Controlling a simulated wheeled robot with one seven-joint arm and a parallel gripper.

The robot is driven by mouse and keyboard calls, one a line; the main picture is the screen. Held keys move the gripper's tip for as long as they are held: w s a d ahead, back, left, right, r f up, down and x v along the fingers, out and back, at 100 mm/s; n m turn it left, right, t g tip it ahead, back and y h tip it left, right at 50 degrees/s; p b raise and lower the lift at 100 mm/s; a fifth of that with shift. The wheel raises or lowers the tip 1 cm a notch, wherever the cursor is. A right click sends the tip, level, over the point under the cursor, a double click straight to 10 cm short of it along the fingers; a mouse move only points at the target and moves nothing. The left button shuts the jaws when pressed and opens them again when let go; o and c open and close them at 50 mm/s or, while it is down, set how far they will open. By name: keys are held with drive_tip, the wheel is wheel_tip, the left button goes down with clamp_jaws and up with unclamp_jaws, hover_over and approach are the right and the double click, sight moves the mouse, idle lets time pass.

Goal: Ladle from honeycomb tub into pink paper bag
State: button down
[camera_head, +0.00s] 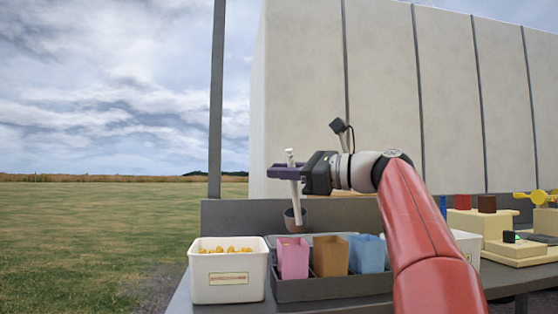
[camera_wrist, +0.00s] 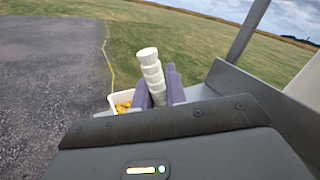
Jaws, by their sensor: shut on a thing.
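My gripper (camera_head: 287,173) is shut on the white handle of the ladle (camera_head: 294,191) and holds it upright, handle up. The ladle's dark bowl (camera_head: 295,220) hangs below, above the bags; what is in it cannot be seen. In the wrist view the ribbed white handle (camera_wrist: 151,75) stands between the purple fingers. The honeycomb tub (camera_head: 228,283) is white with yellow pieces (camera_head: 226,249) and stands at the left of the counter; part of it also shows in the wrist view (camera_wrist: 115,99). The pink paper bag (camera_head: 293,257) stands upright in a dark rack, right of the tub.
The dark rack (camera_head: 330,289) also holds a brown bag (camera_head: 330,255) and a blue bag (camera_head: 366,253). Another white tub (camera_head: 467,246) is partly behind my arm. Cream stands with small coloured blocks (camera_head: 487,204) are at the right. A grey post (camera_head: 216,100) rises behind the counter.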

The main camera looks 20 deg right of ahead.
wheel_tip(320, 180, up, 6)
drive_tip(key=w+d+m+p, duration=0.2)
drive_tip(key=d+m+p, duration=0.1)
drive_tip(key=p, duration=0.4)
drive_tip(key=shift+w+m, duration=0.4)
drive_tip(key=shift+m, duration=0.5)
drive_tip(key=shift+f, duration=0.1)
